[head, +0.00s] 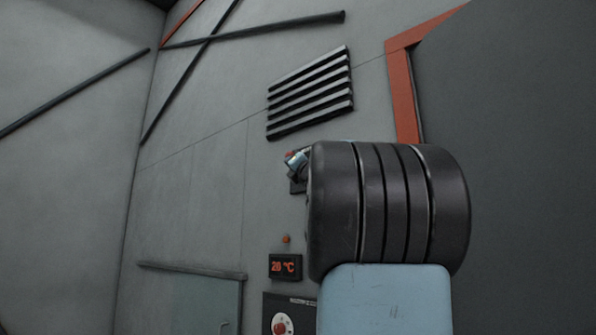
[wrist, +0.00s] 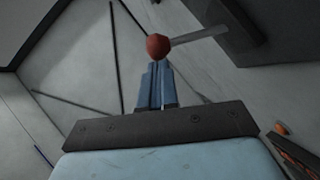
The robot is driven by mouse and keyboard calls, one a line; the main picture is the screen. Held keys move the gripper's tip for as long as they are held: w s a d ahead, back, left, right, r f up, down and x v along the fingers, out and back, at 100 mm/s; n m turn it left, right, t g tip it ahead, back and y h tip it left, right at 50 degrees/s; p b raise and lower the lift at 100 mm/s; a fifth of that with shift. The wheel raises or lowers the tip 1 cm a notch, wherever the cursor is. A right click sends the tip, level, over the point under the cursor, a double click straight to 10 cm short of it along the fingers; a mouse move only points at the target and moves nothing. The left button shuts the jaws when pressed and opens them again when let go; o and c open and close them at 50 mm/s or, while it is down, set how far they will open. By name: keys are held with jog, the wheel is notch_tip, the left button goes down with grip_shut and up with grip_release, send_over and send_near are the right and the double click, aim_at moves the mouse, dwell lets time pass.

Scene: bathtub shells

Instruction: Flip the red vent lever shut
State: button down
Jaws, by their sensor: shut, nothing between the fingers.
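The red vent lever shows in the wrist view as a red ball knob (wrist: 157,46) on a pale grey rod (wrist: 200,35) that runs right to a dark box (wrist: 238,30). My gripper (wrist: 156,68) has its blue fingers together and empty. Their tips end right at the knob's lower edge in the picture; I cannot tell whether they touch it. In the head view the red knob (head: 290,154) is a small spot beside my bluish fingertips (head: 298,160). My dark arm joint hides most of the gripper and lever there.
A slatted vent (head: 311,92) is on the grey wall above. Below are an orange button (head: 286,239), a 20 °C display (head: 285,266) and a panel with a red-centred dial (head: 281,324). A cabinet (head: 205,302) stands lower left. An orange frame (head: 402,95) borders a dark opening at right.

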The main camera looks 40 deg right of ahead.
jog(key=shift+s+a+r, duration=0.15)
jog(key=shift+r, duration=0.35)
